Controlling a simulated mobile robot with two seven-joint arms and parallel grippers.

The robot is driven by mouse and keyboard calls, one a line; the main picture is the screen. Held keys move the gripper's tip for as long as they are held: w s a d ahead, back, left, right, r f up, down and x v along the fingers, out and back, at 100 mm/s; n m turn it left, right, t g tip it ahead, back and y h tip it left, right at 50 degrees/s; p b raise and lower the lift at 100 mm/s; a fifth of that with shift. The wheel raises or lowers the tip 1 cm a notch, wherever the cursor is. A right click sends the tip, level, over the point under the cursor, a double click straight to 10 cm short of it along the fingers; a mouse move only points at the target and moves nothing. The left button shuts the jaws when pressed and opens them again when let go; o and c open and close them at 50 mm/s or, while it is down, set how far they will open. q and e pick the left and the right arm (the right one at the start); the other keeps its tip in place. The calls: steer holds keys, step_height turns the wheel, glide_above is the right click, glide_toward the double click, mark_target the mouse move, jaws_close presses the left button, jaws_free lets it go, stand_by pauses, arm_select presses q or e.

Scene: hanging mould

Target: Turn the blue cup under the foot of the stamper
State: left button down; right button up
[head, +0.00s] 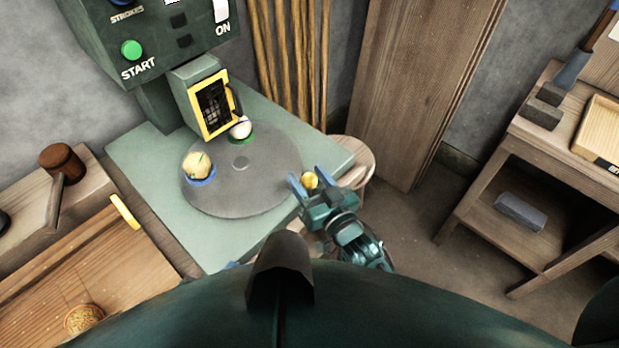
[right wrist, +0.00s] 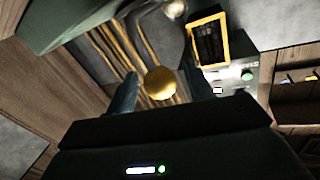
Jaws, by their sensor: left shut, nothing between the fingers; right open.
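The blue cup (head: 201,181) sits at the left of the grey turntable (head: 240,195), with a pale yellow mass in it. A green cup (head: 241,138) with a pale filling sits at the back, by the yellow-framed guard (head: 210,104) of the stamper (head: 160,45). The foot itself is hidden. My right gripper (head: 309,181) is open at the turntable's right edge, its fingers either side of a yellow knob (right wrist: 160,82). Whether they touch it is unclear. Only a small blue tip of my left gripper (head: 231,265) shows below the turntable, mostly hidden.
A wooden bench with a mallet (head: 62,162) and a tray with a yellow handle (head: 125,211) stands at left. Tall boards (head: 420,80) lean behind the right gripper. A wooden shelf unit (head: 500,215) stands at right, with open floor before it.

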steer(key=v, duration=1.3)
steer(key=shift+s, duration=0.1)
steer(key=shift+c, duration=0.4)
